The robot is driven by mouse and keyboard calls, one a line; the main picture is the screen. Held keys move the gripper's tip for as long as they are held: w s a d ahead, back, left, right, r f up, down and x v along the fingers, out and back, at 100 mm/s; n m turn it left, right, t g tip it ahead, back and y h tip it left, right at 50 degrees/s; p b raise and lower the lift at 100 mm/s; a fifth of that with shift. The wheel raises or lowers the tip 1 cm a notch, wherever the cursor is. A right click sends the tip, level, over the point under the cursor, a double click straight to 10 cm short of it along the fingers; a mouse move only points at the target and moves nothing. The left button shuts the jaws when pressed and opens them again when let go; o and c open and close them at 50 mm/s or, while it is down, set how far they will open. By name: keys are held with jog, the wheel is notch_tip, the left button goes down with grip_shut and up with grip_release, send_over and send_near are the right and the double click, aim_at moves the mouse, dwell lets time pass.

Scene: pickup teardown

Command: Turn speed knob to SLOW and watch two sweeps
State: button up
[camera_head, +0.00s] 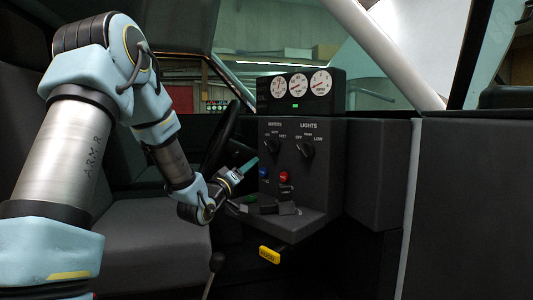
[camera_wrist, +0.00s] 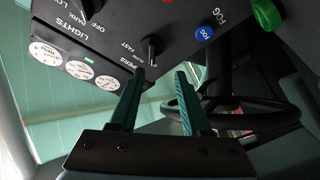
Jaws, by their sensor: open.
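The wiper speed knob (camera_head: 271,144) is a dark pointer knob on the left of the dash panel, under white OFF, SLOW and FAST marks. It also shows in the wrist view (camera_wrist: 151,49), just beyond my fingertips. I cannot tell surely which mark its pointer is at. My gripper (camera_head: 249,167) is in front of the panel, left of and below the knob. In the wrist view my gripper (camera_wrist: 160,74) has its two teal fingers apart, with nothing between them. The fingers look clear of the knob. No wiper sweep can be made out.
The lights knob (camera_head: 306,148) is right of the wiper knob. A blue FOG button (camera_wrist: 204,33), a red button (camera_head: 284,177) and a green knob (camera_wrist: 266,14) are near. Gauges (camera_head: 298,85) stand above, the steering wheel (camera_head: 219,138) is behind my arm, and a yellow handle (camera_head: 269,255) is below.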

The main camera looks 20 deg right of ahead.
aim_at(268, 148)
jog(key=shift+h, duration=0.3)
jog(key=p+x, duration=0.1)
jog(key=x, duration=0.2)
jog(key=p+x, duration=0.2)
jog(key=x, duration=0.2)
jog(key=p+x, duration=0.1)
jog(key=x, duration=0.3)
jog(key=shift+s+d+r, duration=0.2)
jog(key=shift+s+r, duration=0.1)
jog(key=shift+r, duration=0.1)
grip_shut()
